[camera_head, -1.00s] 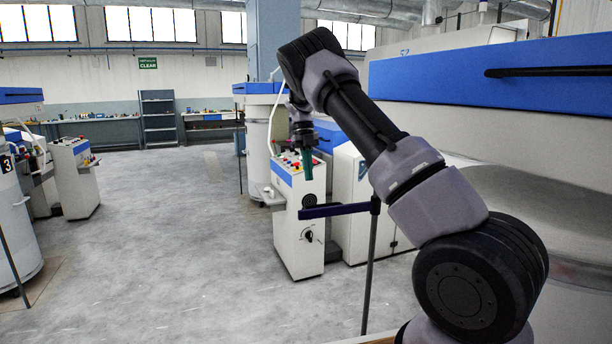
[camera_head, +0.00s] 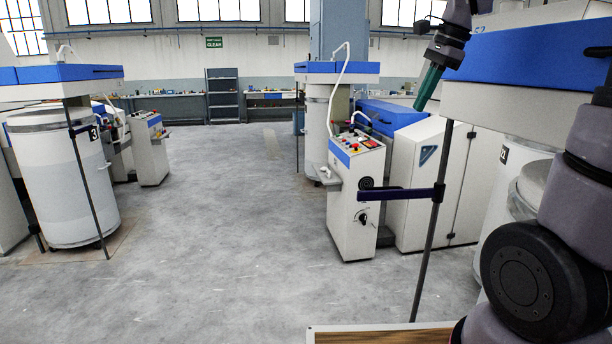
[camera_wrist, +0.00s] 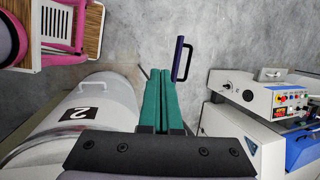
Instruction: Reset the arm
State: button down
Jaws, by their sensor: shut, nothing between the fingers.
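My gripper (camera_head: 428,88) shows at the upper right of the head view, with green fingers pointing down and slightly left. It is above the control console (camera_head: 358,190) side of the scene and touches nothing that I can see. In the wrist view my gripper (camera_wrist: 161,92) has its two green fingers pressed together, empty, over the grey floor. My arm bends up along the right edge of the head view, partly cut off by the frame.
A dark barrier arm (camera_head: 400,194) on a thin post stands in front of the console. A white drum marked 2 (camera_wrist: 100,100) is left of my fingers. A blue-topped machine (camera_head: 535,60) stands at right. The aisle floor (camera_head: 230,240) is clear.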

jog(key=s+a+f+n+t+h, duration=0.1)
jog(key=s+n+t, duration=0.3)
jog(key=s+n, duration=0.8)
jog(key=s, duration=0.4)
jog(key=shift+a+t, duration=0.25)
jog(key=shift+t, duration=0.15)
